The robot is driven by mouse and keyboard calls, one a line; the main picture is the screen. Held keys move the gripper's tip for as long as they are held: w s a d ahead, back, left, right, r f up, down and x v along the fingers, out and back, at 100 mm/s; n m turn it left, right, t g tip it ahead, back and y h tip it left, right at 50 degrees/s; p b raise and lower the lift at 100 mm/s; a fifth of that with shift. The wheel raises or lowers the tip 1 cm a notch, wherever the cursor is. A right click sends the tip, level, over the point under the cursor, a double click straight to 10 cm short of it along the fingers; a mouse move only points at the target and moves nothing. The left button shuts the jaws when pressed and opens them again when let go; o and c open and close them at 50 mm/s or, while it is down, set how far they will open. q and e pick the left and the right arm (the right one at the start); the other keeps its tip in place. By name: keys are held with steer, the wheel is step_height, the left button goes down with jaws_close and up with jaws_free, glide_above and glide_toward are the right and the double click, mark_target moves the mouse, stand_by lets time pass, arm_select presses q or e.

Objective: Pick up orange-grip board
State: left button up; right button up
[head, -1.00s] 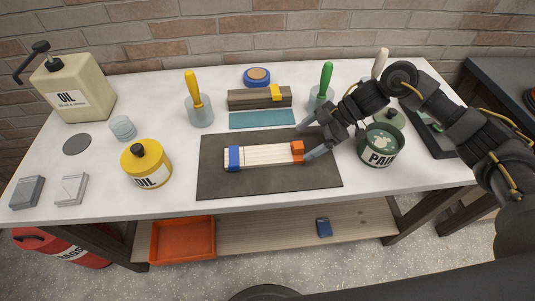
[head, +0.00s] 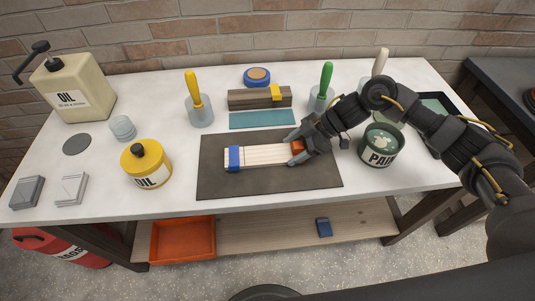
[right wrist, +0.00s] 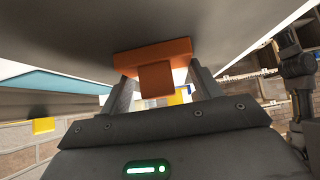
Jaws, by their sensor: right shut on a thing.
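The board (head: 265,156) is pale wood with a blue band (head: 235,159) at its left end and an orange grip (head: 297,147) at its right end. It lies on the dark mat (head: 225,185) in the middle of the table. My right gripper (head: 295,150) is shut on the orange grip from the right, partly covering it. In the right wrist view the orange grip (right wrist: 155,65) sits between the two fingers. I cannot tell any gap between board and mat. My left gripper is not in view.
A green paint tin (head: 378,148) stands close beside my right gripper. A yellow oil tin (head: 146,166) stands left of the mat. A teal strip (head: 262,119) and a dark wooden block (head: 259,99) lie behind it. Jars with yellow-handled (head: 194,90) and green-handled (head: 326,80) tools stand further back.

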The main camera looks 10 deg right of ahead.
steer(key=shift+c, duration=0.9)
step_height(320, 180, up, 10)
steer(key=shift+r, duration=0.1)
steer(key=shift+f, duration=4.65)
steer(key=shift+f, duration=0.4)
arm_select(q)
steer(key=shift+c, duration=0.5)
